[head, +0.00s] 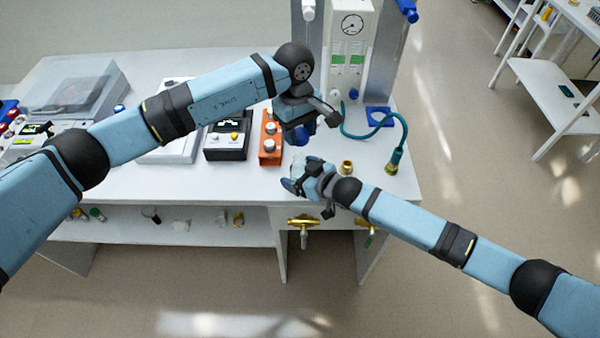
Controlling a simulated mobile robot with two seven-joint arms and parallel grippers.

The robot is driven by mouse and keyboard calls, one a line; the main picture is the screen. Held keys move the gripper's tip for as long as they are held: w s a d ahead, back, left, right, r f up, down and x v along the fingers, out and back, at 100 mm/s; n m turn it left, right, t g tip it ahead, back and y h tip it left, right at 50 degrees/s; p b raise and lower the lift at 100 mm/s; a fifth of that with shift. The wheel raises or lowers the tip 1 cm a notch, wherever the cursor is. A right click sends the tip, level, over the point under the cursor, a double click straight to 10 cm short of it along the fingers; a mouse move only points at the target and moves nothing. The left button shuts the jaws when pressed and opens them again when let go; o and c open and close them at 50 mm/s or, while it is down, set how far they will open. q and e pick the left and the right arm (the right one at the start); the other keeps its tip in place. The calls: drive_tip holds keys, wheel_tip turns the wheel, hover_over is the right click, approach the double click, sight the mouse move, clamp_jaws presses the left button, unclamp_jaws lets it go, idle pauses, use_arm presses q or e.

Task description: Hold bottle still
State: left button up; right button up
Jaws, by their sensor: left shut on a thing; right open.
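My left gripper (308,127) reaches over the bench from the upper left and is shut on a small blue thing (303,133), which looks like a cap; the gripper hides much of it. Just below, a pale, clear shape (298,164) that looks like the bottle shows partly behind my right gripper. My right gripper (300,182) is open beside this shape, low over the bench's front edge. I cannot tell whether its fingers touch the bottle, or whether the blue thing is joined to it.
An orange block with knobs (270,140) and a black-and-white instrument (228,138) stand left of the grippers. A gauge panel (349,55) stands behind. A teal hose (380,133) ends at a brass-tipped fitting (393,163) on the right. Brass valves (303,222) stick out below the front edge.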

sight(300, 154)
drive_tip(key=c, duration=1.4)
use_arm(q)
drive_tip(key=shift+f, duration=2.55)
drive_tip(key=shift+f, duration=0.85)
drive_tip(key=shift+f, duration=0.6)
drive_tip(key=o, duration=0.9)
use_arm(e)
clamp_jaws()
